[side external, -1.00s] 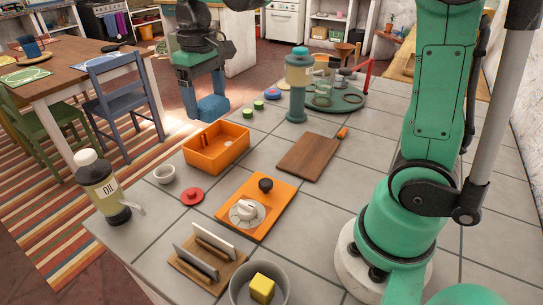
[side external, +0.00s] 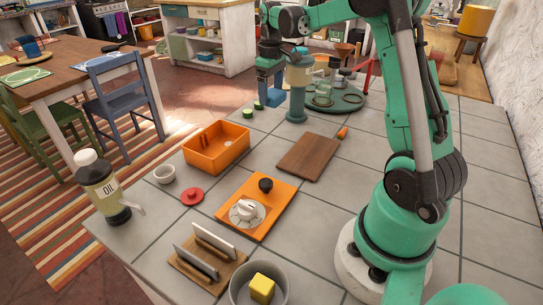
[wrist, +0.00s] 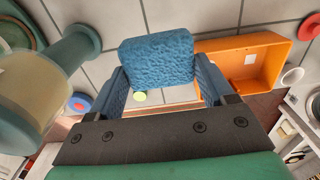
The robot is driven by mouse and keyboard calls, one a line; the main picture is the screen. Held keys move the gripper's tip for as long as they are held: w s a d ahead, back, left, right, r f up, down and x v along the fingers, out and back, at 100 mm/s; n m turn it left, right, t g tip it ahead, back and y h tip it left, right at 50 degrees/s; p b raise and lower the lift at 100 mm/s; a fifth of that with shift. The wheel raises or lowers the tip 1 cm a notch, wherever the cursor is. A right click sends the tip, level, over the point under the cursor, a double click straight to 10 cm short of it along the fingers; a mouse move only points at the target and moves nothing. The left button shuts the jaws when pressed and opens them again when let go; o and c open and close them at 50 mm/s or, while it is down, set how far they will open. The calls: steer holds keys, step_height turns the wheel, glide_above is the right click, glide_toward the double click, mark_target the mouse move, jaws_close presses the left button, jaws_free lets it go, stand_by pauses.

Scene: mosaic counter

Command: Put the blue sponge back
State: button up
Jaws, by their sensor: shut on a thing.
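The blue sponge (wrist: 157,58) is a rough-textured block between the two blue fingers of my gripper (wrist: 160,80) in the wrist view. The gripper is shut on it and holds it over the tiled counter's far left part. The sponge's outline there is hard to separate from the blue fingers.
A green round tray (side external: 345,104) with cups is right of the dispenser. The cutting board (side external: 308,160) lies in front. A red-and-blue round piece (wrist: 79,103) shows in the wrist view.

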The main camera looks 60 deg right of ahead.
mark_target(271, 139)
step_height(271, 139, down, 11)
steer(key=shift+r, duration=0.1)
stand_by(0.4)
steer(key=o, duration=1)
